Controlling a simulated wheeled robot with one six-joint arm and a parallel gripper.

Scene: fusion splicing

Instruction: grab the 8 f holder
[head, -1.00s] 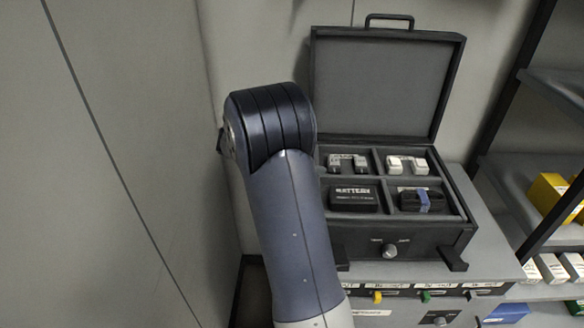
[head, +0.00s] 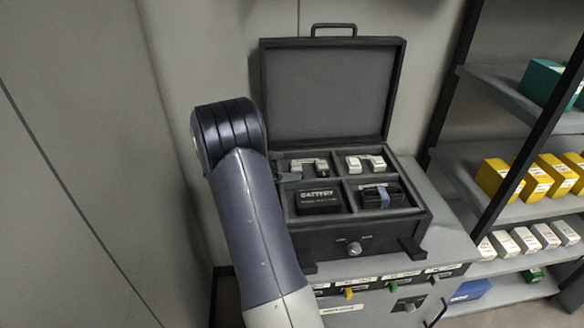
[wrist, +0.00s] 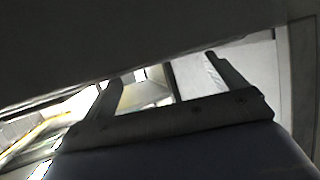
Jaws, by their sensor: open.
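Two small holders sit in the back compartments of an open black case (head: 392,166). The left holder (head: 309,166) is grey with dark parts. The right holder (head: 366,162) is paler, nearly white. Their labels are too small to read, so I cannot tell which is the 8 f one. My gripper (wrist: 162,70) shows in the wrist view with its two fingers spread apart and nothing seen between them.
The front compartments hold a black battery box (head: 319,200) and a dark coiled item with a blue band (head: 382,195). The case's lid (head: 325,92) stands upright behind. The case rests on a grey cabinet (head: 447,246). Shelves with yellow boxes (head: 498,178) stand at right.

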